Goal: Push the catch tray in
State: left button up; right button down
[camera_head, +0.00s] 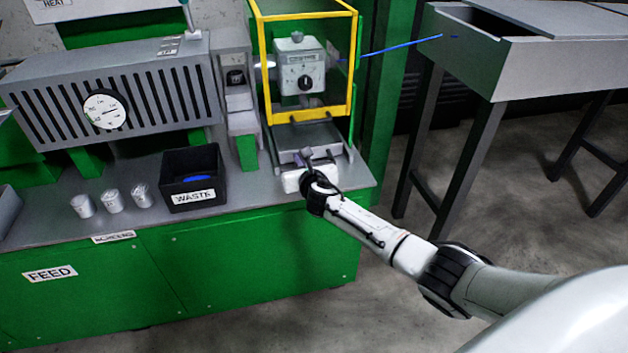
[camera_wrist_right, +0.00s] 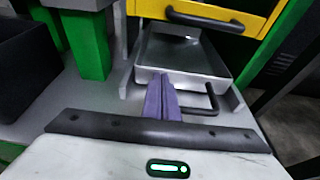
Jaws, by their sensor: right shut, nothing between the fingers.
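The catch tray (camera_head: 310,136) is a shallow grey metal tray below the yellow-framed guard. In the right wrist view the catch tray (camera_wrist_right: 217,62) shows its open, empty-looking inside and a dark bar handle (camera_wrist_right: 212,103) on its front. My right gripper (camera_head: 303,157) is at the tray's front. My left gripper is not in view.
The yellow guard frame (camera_head: 263,68) stands above the tray. A black waste bin (camera_head: 177,163) and several metal cups (camera_head: 112,201) stand on the bench to the left. A blue cable (camera_head: 400,48) runs right to a grey trough (camera_head: 520,62). Bare floor lies below.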

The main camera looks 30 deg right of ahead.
jog(key=p+v, duration=0.3)
jog(key=v, duration=0.8)
jog(key=shift+p, duration=0.3)
jog(key=s+a+f+m+g+y, duration=0.2)
jog(key=s+a+f+m, duration=0.3)
jog(key=s+f+m, duration=0.15)
jog(key=s+a+f+m+g+y, duration=0.1)
jog(key=s+a+f+m+y, duration=0.1)
jog(key=s+a+f+m, duration=0.45)
jog(key=s+a+m+g+y, duration=0.2)
jog(key=s+a+m, duration=0.2)
jog(key=s+m, duration=1.3)
jog(key=s, duration=0.3)
jog(key=shift+s+m+y, duration=0.25)
jog(key=shift+m+y, duration=0.05)
jog(key=shift+m, duration=0.1)
jog(key=shift+f, duration=0.1)
